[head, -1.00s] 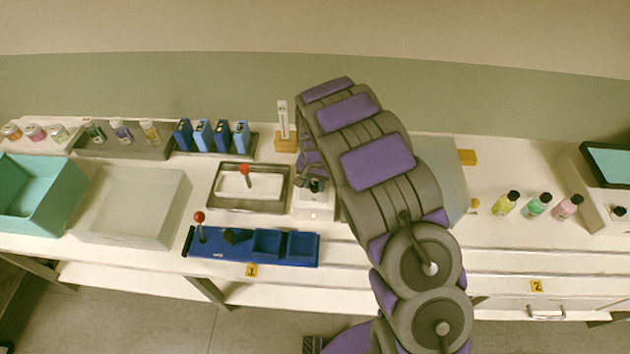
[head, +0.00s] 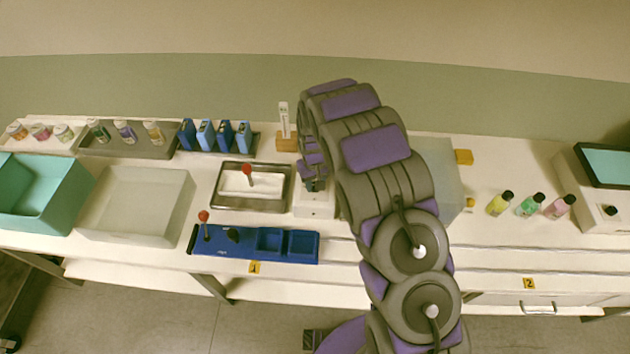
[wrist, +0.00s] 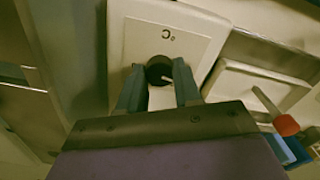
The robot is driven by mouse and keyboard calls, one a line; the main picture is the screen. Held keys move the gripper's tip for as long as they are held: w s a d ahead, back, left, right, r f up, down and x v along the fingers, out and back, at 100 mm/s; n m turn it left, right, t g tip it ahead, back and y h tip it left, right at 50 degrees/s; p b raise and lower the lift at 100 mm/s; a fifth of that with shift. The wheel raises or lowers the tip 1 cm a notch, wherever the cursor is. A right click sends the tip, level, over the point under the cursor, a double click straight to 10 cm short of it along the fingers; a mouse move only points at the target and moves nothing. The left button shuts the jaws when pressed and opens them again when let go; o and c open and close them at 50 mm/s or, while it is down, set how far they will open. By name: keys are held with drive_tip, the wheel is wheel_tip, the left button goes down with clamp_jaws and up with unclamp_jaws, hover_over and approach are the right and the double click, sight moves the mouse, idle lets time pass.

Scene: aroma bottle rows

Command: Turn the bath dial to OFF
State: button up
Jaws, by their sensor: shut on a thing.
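The bath dial (wrist: 156,68) is a round black knob with a pale pointer line, on the face of a white box. In the wrist view the pointer slants toward the right finger. A small mark like "°C" is printed near the dial; no OFF label is readable. My gripper (wrist: 158,76) has its two blue-grey fingers on either side of the dial, shut on it. In the head view the white box (head: 314,207) stands right of the metal bath (head: 214,203), and my gripper (head: 314,184) hides the dial.
A red-knobbed stick (head: 247,169) stands in the bath; it also shows in the wrist view (wrist: 285,124). A blue tray (head: 215,249) lies in front. Blue packs (head: 206,135) and a thermometer-like stand (head: 284,120) are behind. Several bottles (head: 530,205) stand right.

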drive_tip(key=shift+s+f, duration=0.1)
drive_tip(key=shift+s, duration=0.05)
drive_tip(key=o, duration=1)
drive_tip(key=shift+o, duration=0.2)
wheel_tip(320, 180, up, 17)
drive_tip(key=p, duration=0.1)
drive_tip(key=shift+r, duration=0.2)
